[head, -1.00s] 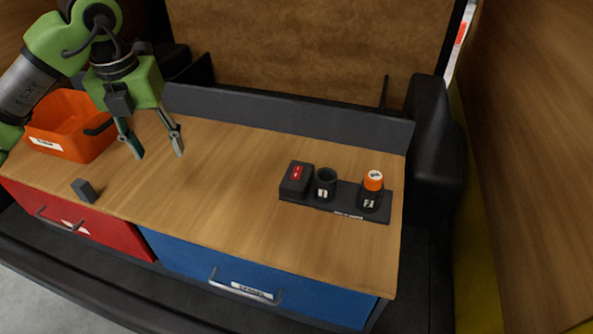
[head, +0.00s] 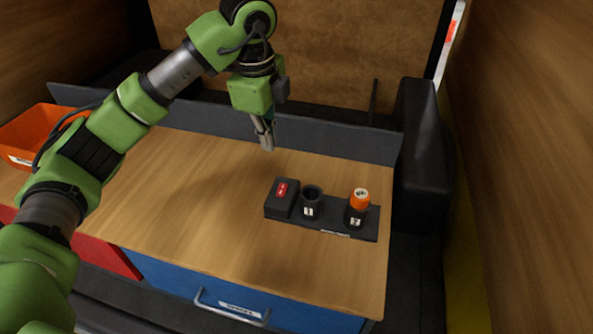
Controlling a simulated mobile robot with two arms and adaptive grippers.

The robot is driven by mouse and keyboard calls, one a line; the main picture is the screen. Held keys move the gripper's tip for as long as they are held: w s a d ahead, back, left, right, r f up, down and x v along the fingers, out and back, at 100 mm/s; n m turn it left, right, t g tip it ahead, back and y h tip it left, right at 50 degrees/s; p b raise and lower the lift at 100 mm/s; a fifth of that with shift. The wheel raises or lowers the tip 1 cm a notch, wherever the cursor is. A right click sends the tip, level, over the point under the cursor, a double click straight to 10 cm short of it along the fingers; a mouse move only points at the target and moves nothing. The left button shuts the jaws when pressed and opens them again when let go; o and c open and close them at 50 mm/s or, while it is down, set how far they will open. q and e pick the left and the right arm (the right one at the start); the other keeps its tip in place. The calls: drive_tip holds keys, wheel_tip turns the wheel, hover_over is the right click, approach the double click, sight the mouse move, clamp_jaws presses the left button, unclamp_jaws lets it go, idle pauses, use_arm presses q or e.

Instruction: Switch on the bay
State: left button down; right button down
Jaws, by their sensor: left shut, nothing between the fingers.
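A black base plate (head: 334,229) lies on the right part of the wooden worktop. At its left end is a black switch box (head: 280,205) with a red rocker switch (head: 282,188) on top. Beside it stands an open, empty-looking black holder (head: 311,201) with a white label. To the right, another black holder (head: 355,217) carries an orange-capped piece (head: 359,199). My left gripper (head: 267,149) is shut and empty, pointing down above the worktop, behind and slightly left of the switch box and apart from it. My right gripper is not in view.
The wooden worktop (head: 190,200) is clear left of the plate. An orange bin (head: 30,135) stands at the far left, partly behind my left arm. A dark raised edge (head: 320,134) runs along the back. A blue drawer (head: 180,285) and a red drawer (head: 108,258) are below.

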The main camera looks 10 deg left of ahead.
sight(284, 185)
use_arm(q)
drive_tip(key=shift+w+d+n, duration=0.2)
drive_tip(key=shift+d+n, duration=0.1)
drive_tip(key=shift+d, duration=0.2)
drive_tip(key=shift+w+d+n, duration=0.2)
drive_tip(key=shift+d+n, duration=0.1)
drive_tip(key=shift+d, duration=0.15)
drive_tip(key=shift+s+f, duration=0.1)
drive_tip(key=f+p, duration=0.2)
drive_tip(key=f, duration=0.2)
drive_tip(key=w+f+p, duration=0.1)
drive_tip(key=f+p, duration=0.1)
drive_tip(key=f, duration=0.2)
drive_tip(key=w+f+p, duration=0.1)
drive_tip(key=f+p, duration=0.1)
drive_tip(key=f, duration=0.3)
drive_tip(key=shift+w+f, duration=0.1)
drive_tip(key=shift+f, duration=0.25)
